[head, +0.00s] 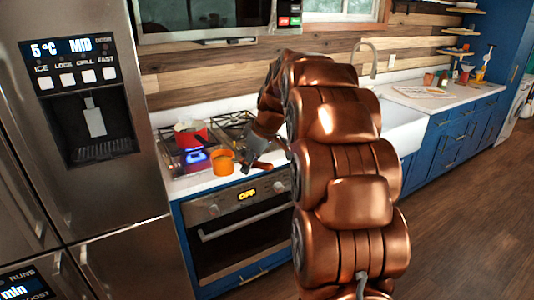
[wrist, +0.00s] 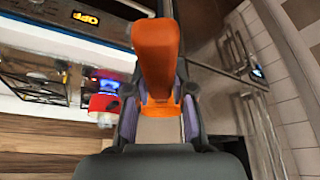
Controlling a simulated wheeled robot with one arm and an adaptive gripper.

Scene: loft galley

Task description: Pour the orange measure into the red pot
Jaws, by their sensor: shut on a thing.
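The orange measure (head: 222,162) is in my gripper (head: 247,161), in front of the red pot in the head view. In the wrist view the measure (wrist: 157,55) stretches away from between the two fingers of my gripper (wrist: 160,115), which are shut on its near end. Its inside is hidden, so I cannot tell what it holds. The red pot (head: 191,135) stands on the left part of the hob, with something pale at its top. It also shows in the wrist view (wrist: 103,103), left of the fingers. The measure is apart from the pot.
The gas hob (head: 172,148) shows a blue glow (head: 194,157) below the pot. The steel fridge (head: 90,100) stands close on the left. A microwave (head: 205,20) hangs above. The white sink (head: 400,128) and a counter with small items lie to the right.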

